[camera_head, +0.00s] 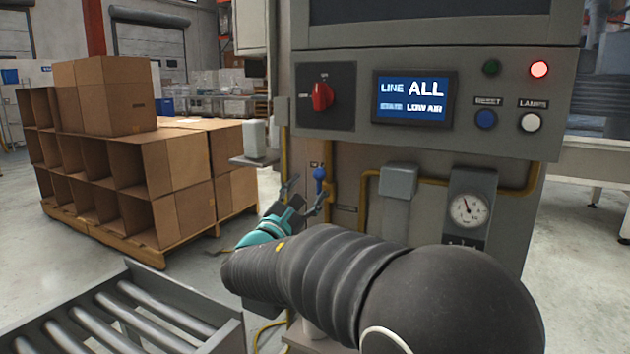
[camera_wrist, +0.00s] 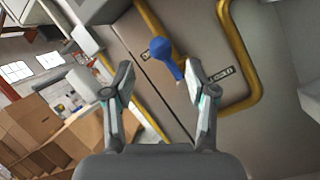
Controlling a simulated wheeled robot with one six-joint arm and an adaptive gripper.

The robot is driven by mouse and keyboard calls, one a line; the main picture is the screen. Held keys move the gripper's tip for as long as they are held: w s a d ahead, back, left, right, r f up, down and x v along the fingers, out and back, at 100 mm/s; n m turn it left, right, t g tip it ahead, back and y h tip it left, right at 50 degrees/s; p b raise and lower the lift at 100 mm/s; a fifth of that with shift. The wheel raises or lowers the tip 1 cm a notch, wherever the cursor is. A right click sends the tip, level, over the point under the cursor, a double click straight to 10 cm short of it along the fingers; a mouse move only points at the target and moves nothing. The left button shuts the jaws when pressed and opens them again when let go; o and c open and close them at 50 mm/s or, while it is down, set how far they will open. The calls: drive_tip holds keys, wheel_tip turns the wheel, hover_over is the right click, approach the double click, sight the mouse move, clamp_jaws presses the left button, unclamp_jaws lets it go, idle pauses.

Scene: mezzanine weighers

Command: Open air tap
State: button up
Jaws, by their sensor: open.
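The air tap is a small blue handle (camera_head: 320,180) on the front of the grey cabinet, beside a yellow pipe. In the wrist view the blue handle (camera_wrist: 162,50) lies ahead, between and beyond my fingertips, nearer the right finger. My gripper (camera_head: 305,192) is open and empty, just left of and in front of the handle. In the wrist view its two fingers (camera_wrist: 155,85) stand apart with a clear gap. I cannot tell whether the right fingertip touches the tap. A label plate (camera_wrist: 222,75) sits right of the tap.
The panel screen (camera_head: 412,98) reads "LINE ALL" and "LOW AIR". A red light (camera_head: 539,69) is lit. A pressure gauge (camera_head: 468,209) and yellow pipes flank the tap. Boxes on a pallet (camera_head: 165,249) stand left, and a roller conveyor (camera_head: 130,318) lies in front.

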drive_tip(key=shift+v, duration=2.65)
drive_tip(key=s+d+f+m+g, duration=0.1)
drive_tip(key=d+f+m+g, duration=0.15)
drive_tip(key=f, duration=0.35)
drive_tip(key=s+d+f+m+g, duration=0.1)
drive_tip(key=d+f+g, duration=0.1)
drive_tip(key=f+g, duration=0.3)
drive_tip(key=s+d+f+m+g+y, duration=0.1)
drive_tip(key=s+d+f+m+g, duration=0.55)
drive_tip(key=s+d+f, duration=0.3)
drive_tip(key=s+d+f+m+g+y, duration=0.1)
drive_tip(key=s+d+m+g+y, duration=0.25)
drive_tip(key=s+m+y, duration=0.85)
drive_tip(key=s+d+r+m+t+h, duration=0.2)
drive_tip(key=s+d+r+t+h, duration=0.1)
drive_tip(key=s+d, duration=0.3)
drive_tip(key=shift+s+r+h, duration=0.3)
drive_tip(key=shift+s+h, duration=0.3)
drive_tip(key=shift+s, duration=0.3)
